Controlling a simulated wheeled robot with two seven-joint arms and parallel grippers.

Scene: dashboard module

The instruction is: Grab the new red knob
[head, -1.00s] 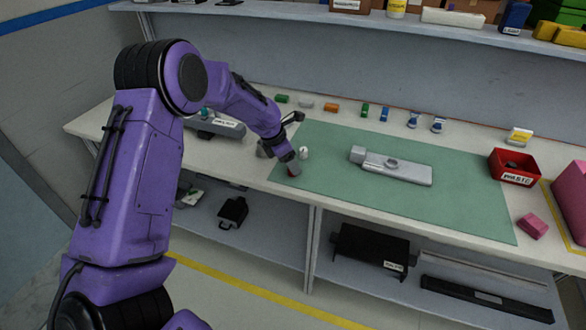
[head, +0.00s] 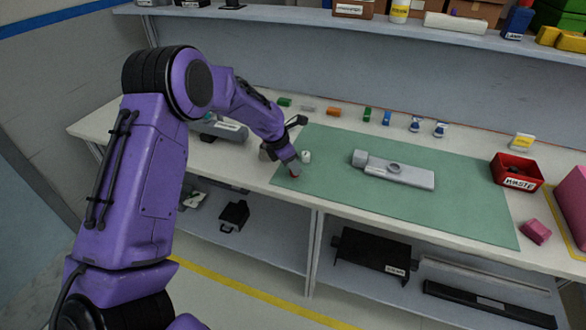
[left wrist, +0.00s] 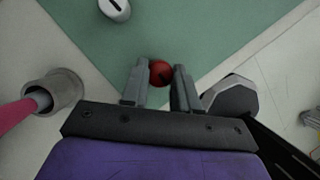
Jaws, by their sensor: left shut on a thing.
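The red knob (left wrist: 160,72) is round with a dark mark. It sits between the two fingers of my left gripper (left wrist: 159,84) in the left wrist view, and the fingers are shut on it. In the head view the left gripper (head: 292,168) is low over the left end of the green mat (head: 450,215) and mostly hides the knob. A white knob (head: 305,156) with a black mark stands close by on the mat; it also shows in the left wrist view (left wrist: 115,8). The grey dashboard module (head: 410,177) lies mid-mat. My right gripper is not in view.
A red waste bin (head: 517,170) and a pink block (head: 537,231) are at the right. Several small coloured parts line the back of the table. A grey cup (left wrist: 62,92) with a pink rod stands near the gripper. The mat's front middle is clear.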

